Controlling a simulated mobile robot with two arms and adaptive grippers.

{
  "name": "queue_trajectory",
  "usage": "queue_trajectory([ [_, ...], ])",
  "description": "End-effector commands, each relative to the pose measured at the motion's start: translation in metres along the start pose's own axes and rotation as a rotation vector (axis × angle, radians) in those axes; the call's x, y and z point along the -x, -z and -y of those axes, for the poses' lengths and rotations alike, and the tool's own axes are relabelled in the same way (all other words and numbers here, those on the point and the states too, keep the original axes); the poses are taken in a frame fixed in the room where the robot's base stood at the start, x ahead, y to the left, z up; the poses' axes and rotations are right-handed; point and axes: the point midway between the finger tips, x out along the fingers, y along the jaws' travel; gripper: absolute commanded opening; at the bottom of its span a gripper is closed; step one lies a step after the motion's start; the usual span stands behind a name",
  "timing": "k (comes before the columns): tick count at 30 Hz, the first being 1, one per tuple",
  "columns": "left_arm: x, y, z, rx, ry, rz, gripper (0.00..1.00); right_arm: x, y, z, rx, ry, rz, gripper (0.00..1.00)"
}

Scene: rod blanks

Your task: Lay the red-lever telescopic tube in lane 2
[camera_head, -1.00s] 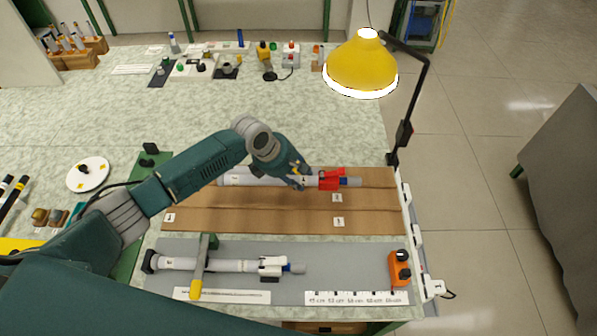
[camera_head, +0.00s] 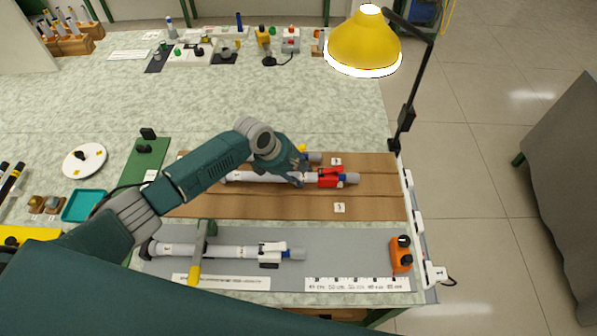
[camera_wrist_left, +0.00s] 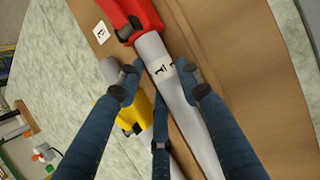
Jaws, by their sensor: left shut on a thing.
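The red-lever telescopic tube (camera_head: 240,177) is a long pale tube with a red lever clamp (camera_head: 331,177). My left gripper (camera_head: 297,180) is shut on it; the wrist view shows its dark fingers (camera_wrist_left: 160,90) on either side of the tube (camera_wrist_left: 150,48). The tube lies lengthwise across the middle of the brown laned board (camera_head: 385,205), roughly parallel to its grooves. I cannot tell whether it touches the board. Number cards show behind it (camera_head: 336,161) and in front of it (camera_head: 339,207). My right gripper is out of view.
A yellow-lever tube (camera_head: 315,157) lies in the rear lane, close behind and partly hidden by my gripper. A white-lever tube (camera_head: 230,252) lies on the grey mat in front, beside an orange block (camera_head: 401,256). A yellow lamp (camera_head: 362,45) stands behind right.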

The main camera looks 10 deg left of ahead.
Motion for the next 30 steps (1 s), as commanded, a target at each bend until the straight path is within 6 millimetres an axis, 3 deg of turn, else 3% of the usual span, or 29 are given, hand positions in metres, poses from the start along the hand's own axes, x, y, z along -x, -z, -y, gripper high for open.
queue_trajectory([
  [17, -0.008, 0.0029, 0.0018, 0.0, -0.001, 0.001, 0.2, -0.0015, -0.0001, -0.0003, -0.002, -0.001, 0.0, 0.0],
  [18, -0.0083, 0.0031, 0.0017, 0.0, -0.002, 0.001, 0.37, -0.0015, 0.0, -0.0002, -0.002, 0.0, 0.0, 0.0],
  [21, -0.0079, 0.0032, 0.0015, 0.0, -0.002, 0.001, 0.57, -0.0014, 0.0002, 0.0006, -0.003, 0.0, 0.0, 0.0],
  [30, -0.0078, 0.004, 0.0013, 0.0, -0.002, -0.001, 0.57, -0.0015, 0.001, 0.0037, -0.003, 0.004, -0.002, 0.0],
])
